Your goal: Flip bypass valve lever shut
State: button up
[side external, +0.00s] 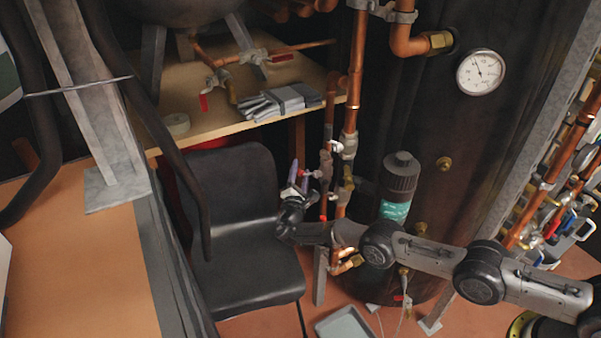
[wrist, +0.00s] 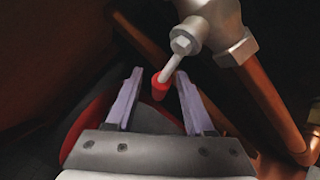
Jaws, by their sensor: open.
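The valve lever (wrist: 168,68) is a short pale rod with a red tip, running down and left from a grey metal valve body (wrist: 215,22) in the wrist view. My gripper (wrist: 159,76) is open, with its two purple-grey fingers pointing at the valve. The red tip appears between the fingertips, with visible gaps on both sides; I cannot tell its exact depth. In the side view my gripper (side external: 299,172) is beside the vertical copper pipes, left of the valve (side external: 326,166). The lever is too small to make out clearly there.
Copper pipes (side external: 355,75) run vertically beside a dark tank with a gauge (side external: 481,72). A green-labelled pump (side external: 396,210) stands right of the valve. A black chair (side external: 235,210) is behind my gripper, and a wooden shelf (side external: 215,125) is above it.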

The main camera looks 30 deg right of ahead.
jog(key=shift+s+a, duration=0.1)
jog(key=v, duration=1.3)
jog(key=shift+s+a, duration=0.15)
jog(key=shift+s, duration=0.1)
